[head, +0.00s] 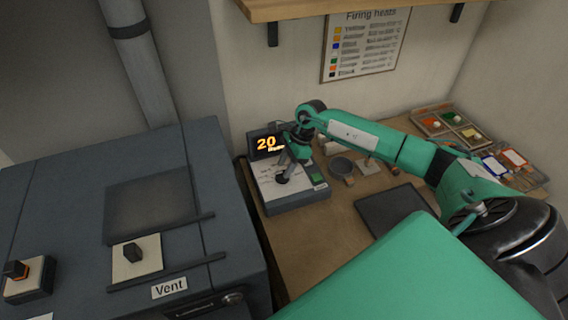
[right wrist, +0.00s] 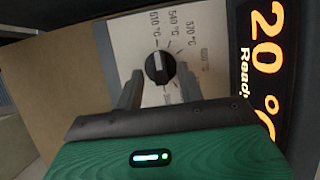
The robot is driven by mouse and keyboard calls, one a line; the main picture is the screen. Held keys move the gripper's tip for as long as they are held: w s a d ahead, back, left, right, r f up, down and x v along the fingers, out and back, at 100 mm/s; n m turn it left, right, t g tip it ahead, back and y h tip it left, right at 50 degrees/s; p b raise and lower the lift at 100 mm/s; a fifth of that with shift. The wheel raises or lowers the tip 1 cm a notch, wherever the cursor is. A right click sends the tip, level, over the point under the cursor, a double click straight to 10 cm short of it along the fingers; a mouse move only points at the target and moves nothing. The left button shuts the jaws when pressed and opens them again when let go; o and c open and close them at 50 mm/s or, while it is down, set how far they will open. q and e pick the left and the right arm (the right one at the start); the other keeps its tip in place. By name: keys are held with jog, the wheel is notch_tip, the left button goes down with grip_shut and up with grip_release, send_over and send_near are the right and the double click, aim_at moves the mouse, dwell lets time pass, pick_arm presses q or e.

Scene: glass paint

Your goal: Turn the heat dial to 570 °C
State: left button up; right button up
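The heat dial is a round black knob (right wrist: 160,68) with a pale pointer line, on a white panel marked 510, 540, 570 and a partly blurred further value in °C. The line points roughly toward the top of the right wrist view, near the 510 and 540 marks; the exact mark is hard to tell. My right gripper (head: 284,174) is over the control box (head: 300,197). In the right wrist view, its fingers (right wrist: 160,88) are open, one to each side of the knob's lower part, with gaps visible. My left gripper is not in view.
The display (head: 268,144) behind the panel reads 20 °C and "Ready". A grey kiln (head: 90,200) with a Vent label stands left. A shelf (head: 350,8) hangs above.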

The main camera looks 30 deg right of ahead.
jog(key=shift+x, duration=0.9)
jog(key=shift+c, duration=0.5)
grip_shut()
